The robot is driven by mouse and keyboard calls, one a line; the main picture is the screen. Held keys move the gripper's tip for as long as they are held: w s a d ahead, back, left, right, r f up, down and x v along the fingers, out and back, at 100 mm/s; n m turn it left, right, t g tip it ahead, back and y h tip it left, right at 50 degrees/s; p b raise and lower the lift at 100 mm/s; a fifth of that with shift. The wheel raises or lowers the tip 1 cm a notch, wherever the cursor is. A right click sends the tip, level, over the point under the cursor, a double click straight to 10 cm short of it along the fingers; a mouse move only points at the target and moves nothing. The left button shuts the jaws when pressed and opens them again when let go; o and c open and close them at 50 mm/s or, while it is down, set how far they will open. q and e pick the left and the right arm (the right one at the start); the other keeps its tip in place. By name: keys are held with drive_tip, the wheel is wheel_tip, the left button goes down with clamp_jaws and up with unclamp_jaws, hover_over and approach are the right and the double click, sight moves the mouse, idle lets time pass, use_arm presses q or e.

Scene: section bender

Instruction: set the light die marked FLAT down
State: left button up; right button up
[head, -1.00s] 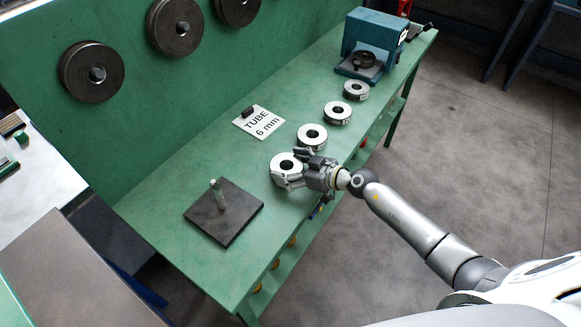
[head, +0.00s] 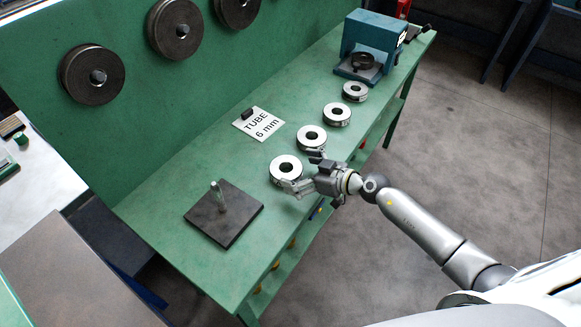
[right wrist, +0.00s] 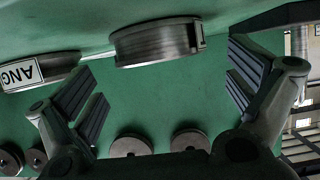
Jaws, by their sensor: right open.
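A row of light ring-shaped dies stands on the green bench. The nearest die (head: 286,168) lies flat on the bench top, just beyond my right gripper (head: 300,172). I cannot read FLAT on any die, but this is the one between my fingers a second ago. The neighbouring die (head: 312,138) has a label reading ANG in the right wrist view (right wrist: 40,70). My left gripper is not in view.
A dark square plate with an upright pin (head: 235,226) is left of the dies. A TUBE 6 mm card (head: 260,123) lies behind them. A blue machine (head: 374,42) stands at the far end. Dark discs (head: 91,74) hang on the green back panel.

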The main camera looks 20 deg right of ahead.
drive_tip(key=v, duration=0.7)
drive_tip(key=shift+s+d, duration=0.1)
drive_tip(key=shift+v, duration=0.75)
